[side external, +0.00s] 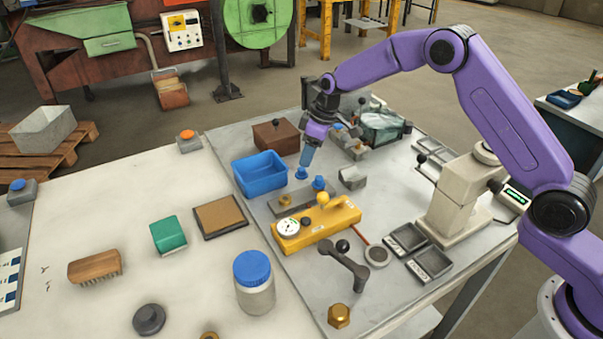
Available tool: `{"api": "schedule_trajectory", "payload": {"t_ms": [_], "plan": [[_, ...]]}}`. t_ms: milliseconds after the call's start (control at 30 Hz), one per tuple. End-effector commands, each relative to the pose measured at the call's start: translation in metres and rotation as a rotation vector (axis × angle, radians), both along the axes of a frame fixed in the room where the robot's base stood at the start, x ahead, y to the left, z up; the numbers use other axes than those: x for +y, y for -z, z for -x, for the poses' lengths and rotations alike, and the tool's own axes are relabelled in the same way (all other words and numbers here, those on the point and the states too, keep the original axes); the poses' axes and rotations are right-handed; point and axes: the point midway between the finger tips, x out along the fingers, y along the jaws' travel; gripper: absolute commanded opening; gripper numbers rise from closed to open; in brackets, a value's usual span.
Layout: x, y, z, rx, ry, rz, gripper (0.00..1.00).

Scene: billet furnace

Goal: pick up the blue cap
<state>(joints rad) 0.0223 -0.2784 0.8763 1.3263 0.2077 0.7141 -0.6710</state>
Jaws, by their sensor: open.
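A small blue cap (301,173) stands on the grey table just right of a blue bin. A second small blue piece (318,183) sits close by on a grey block, behind the yellow gauge. A jar (255,296) in front has a larger blue lid (252,266). My gripper (305,164) points down with blue-grey fingers, open, right above the small blue cap. The fingertips are small here, and I cannot tell whether they touch the cap.
The blue bin (259,187) is close on the left, a brown box (276,138) behind. The yellow gauge (316,229) lies in front, a grey block (352,178) to the right. The pale table (110,215) at left has open room between items.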

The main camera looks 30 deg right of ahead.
Motion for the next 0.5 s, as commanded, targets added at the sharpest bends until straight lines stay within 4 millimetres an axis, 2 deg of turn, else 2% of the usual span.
{"api": "schedule_trajectory", "payload": {"t_ms": [167,500], "plan": [[0.003,0.01,-0.002,0.002,-0.001,0.001,0.52],[0.012,0.048,-0.012,0.001,0.0,0.001,0.52]]}}
